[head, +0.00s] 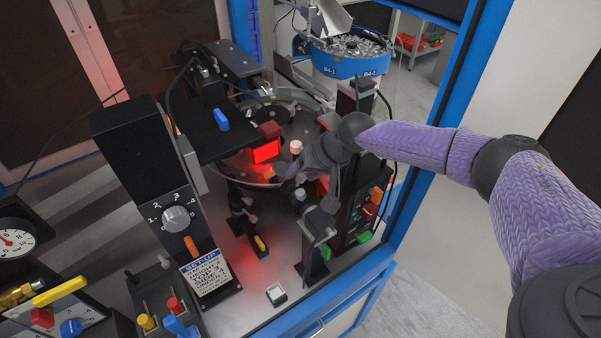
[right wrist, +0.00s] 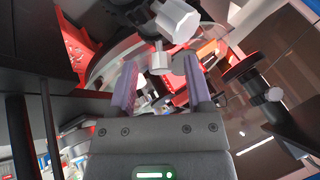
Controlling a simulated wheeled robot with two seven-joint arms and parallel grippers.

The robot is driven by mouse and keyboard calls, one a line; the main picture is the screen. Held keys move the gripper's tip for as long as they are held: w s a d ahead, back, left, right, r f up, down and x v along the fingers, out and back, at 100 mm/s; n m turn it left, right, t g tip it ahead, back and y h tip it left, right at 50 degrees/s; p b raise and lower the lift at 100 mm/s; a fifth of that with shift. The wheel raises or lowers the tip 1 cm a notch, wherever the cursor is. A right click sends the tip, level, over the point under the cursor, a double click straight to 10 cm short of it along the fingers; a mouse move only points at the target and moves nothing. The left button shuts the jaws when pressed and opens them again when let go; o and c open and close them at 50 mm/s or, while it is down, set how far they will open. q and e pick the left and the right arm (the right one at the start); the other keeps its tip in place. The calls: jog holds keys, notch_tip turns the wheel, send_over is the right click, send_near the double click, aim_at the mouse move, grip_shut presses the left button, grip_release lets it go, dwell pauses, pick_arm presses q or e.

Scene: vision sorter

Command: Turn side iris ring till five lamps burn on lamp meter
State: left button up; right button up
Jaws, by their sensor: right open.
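My right gripper (right wrist: 160,70) is open in the right wrist view, with its two purple fingers apart. A small pale cylindrical part (right wrist: 160,58) shows between and beyond the fingertips; I cannot tell whether they touch it. A larger pale faceted knob (right wrist: 177,20) is just above it. In the head view my right arm reaches in from the right, and its gripper is among the dark camera mounts, its fingers hard to make out. I cannot tell for certain which part is the side iris ring, nor pick out the lamp meter. My left gripper is not in view.
A round glass disc (head: 288,112) lies behind a lit red block (head: 266,151). A black column with a numbered dial (head: 177,218) stands at the left. Orange, red and green parts sit on a black unit (head: 349,215) beside the blue frame (head: 419,190). The front plate has some bare room.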

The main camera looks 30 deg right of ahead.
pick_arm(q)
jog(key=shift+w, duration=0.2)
pick_arm(e)
jog(key=shift+w+a+f, duration=0.1)
jog(key=shift+a+f, duration=0.15)
jog(key=shift+f, duration=0.2)
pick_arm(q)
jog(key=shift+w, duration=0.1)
pick_arm(e)
jog(key=shift+w, duration=0.1)
jog(key=shift+c, duration=0.3)
grip_shut()
jog(key=h+p, duration=0.1)
jog(key=p, duration=0.2)
jog(key=a+r+h+p, duration=0.1)
jog(key=p, duration=0.2)
jog(key=shift+n+p, duration=0.3)
jog(key=shift+p, duration=0.1)
jog(key=shift+f, duration=0.25)
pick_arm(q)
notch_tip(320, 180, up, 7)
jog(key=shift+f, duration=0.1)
pick_arm(e)
jog(key=shift+o, duration=0.3)
grip_release()
